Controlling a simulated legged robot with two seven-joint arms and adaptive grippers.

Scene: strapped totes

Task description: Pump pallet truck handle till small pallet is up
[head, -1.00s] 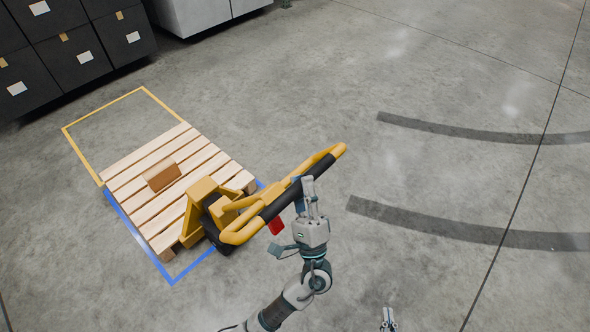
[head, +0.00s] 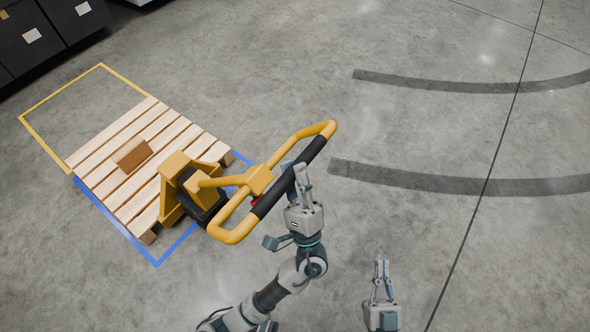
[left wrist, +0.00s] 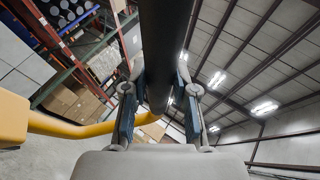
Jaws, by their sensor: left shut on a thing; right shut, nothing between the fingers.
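The yellow pallet truck (head: 174,172) stands at the near end of the small wooden pallet (head: 112,183). Its looped yellow handle (head: 323,128) has a black grip bar (head: 291,178) and leans toward me. My left gripper (head: 298,178) is shut on the black grip bar. In the left wrist view the black bar (left wrist: 164,50) runs between the two fingers. A brown block (head: 132,153) lies on the pallet slats. How high the pallet sits above the floor is hard to tell from above. My right gripper (head: 380,270) is shut and empty, low at the bottom right, clear of the truck.
A yellow floor outline (head: 60,93) and a blue floor outline (head: 180,242) frame the pallet area. Dark boxes (head: 50,30) stand at the top left. Curved dark floor stripes (head: 450,183) cross the right side, where the concrete is clear.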

